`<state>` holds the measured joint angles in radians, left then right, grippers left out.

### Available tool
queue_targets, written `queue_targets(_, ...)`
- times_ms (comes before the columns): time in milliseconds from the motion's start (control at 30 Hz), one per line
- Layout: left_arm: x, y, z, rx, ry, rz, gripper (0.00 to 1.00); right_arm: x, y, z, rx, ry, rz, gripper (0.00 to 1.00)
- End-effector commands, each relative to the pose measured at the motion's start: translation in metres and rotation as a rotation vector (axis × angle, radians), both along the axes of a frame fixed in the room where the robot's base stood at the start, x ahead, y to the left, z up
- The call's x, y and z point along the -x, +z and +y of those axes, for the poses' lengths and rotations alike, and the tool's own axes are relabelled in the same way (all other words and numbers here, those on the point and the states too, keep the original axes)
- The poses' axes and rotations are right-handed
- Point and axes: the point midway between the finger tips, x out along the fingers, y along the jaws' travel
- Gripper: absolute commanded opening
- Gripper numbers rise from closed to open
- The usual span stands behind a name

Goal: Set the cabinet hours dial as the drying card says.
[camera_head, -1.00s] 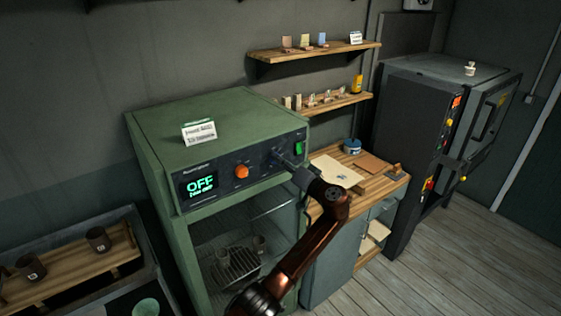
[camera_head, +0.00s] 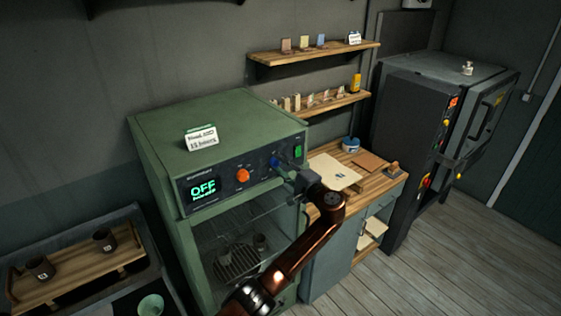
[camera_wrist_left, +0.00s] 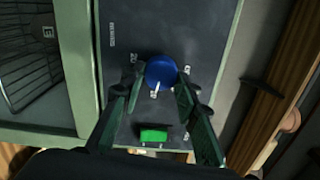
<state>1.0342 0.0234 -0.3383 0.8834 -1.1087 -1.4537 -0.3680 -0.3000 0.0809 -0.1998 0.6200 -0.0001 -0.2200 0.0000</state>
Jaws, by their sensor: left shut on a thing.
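The green drying cabinet (camera_head: 225,120) has a dark front panel with an orange dial (camera_head: 242,175), a blue dial (camera_head: 274,160) and a green switch (camera_head: 298,151). Its display (camera_head: 203,189) reads OFF, with small blurred text below. The white drying card (camera_head: 201,137) stands on the cabinet top; its last line mentions hours, but the number is hard to read. My left gripper (camera_head: 283,172) is at the blue dial. In the left wrist view, its fingers (camera_wrist_left: 159,83) are shut on the sides of the blue dial (camera_wrist_left: 160,70), whose white pointer faces down. My right gripper is out of view.
Below the panel, the cabinet's interior (camera_head: 240,255) shows wire racks and cups. A wooden bench (camera_head: 375,185) with boards stands to the right, under two shelves (camera_head: 315,58). A dark kiln (camera_head: 430,120) is beyond it. A wooden tray (camera_head: 75,268) with cups is at left.

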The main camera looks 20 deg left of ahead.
Motion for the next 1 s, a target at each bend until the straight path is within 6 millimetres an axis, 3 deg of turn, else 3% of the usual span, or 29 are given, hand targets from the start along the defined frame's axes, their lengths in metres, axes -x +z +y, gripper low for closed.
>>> queue_targets(600,0.000,0.002,0.000,-0.358,-0.002,0.456,0.05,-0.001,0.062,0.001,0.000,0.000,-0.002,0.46)
queue_targets(1000,0.001,0.000,0.000,-0.523,-0.002,0.668,0.05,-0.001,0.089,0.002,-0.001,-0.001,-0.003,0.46)
